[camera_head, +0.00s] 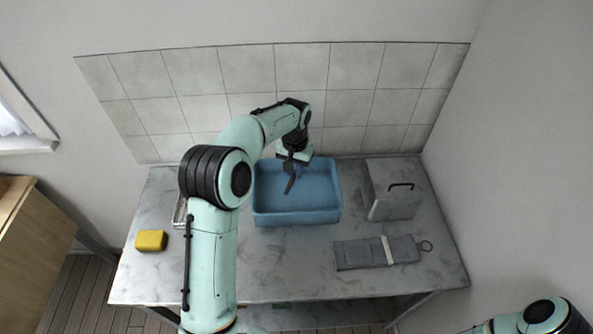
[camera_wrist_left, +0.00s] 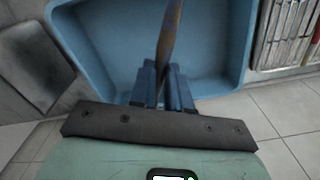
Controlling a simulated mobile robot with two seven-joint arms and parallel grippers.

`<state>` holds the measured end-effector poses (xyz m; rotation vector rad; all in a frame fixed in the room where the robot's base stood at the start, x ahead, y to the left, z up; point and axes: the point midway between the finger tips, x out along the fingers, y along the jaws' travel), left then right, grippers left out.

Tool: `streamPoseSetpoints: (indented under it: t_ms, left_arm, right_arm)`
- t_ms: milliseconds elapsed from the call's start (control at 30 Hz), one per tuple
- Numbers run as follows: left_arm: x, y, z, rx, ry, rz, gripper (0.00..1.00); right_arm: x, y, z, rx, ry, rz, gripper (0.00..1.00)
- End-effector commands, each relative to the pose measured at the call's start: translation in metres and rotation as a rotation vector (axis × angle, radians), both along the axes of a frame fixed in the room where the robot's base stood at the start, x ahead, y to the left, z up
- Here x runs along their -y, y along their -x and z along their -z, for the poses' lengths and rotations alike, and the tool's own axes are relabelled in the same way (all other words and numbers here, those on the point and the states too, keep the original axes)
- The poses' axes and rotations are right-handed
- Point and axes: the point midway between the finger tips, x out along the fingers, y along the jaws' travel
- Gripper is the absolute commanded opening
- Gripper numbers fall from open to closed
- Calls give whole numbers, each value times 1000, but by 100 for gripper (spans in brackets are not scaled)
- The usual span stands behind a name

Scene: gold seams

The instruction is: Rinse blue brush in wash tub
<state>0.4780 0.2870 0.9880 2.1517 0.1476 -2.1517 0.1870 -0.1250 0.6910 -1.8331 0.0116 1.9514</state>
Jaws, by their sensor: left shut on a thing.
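The blue wash tub (camera_head: 298,217) stands at the back middle of the marble counter, and it also fills much of the left wrist view (camera_wrist_left: 90,45). My left gripper (camera_head: 291,167) reaches over the tub's back part, pointing down. It is shut on the blue brush (camera_head: 289,185), a slim, dark stick-like shape. In the left wrist view the brush (camera_wrist_left: 170,38) shows blue with brownish-gold patches and stands out from between the two blue fingers (camera_wrist_left: 164,82) over the tub. I cannot tell whether its end touches the tub floor. My right gripper is out of view.
A yellow sponge (camera_head: 151,240) lies at the counter's left. A metal rack (camera_head: 180,212) is partly hidden behind my left arm. A grey box with a black handle (camera_head: 393,199) stands right of the tub. A grey folded cloth roll (camera_head: 360,254) lies in front. The front middle counter is clear.

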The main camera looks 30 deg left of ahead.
Motion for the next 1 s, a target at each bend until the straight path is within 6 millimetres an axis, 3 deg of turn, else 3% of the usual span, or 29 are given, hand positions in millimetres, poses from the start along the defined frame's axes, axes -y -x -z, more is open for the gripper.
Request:
streamPoseSetpoints:
  t_ms: [667,1000]
  left_arm:
    - [-1,1,58,-4,0,-5,0]
    - [-1,2,94,-4,1,-4,0]
  right_arm:
    - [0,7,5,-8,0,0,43]
    - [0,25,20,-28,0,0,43]
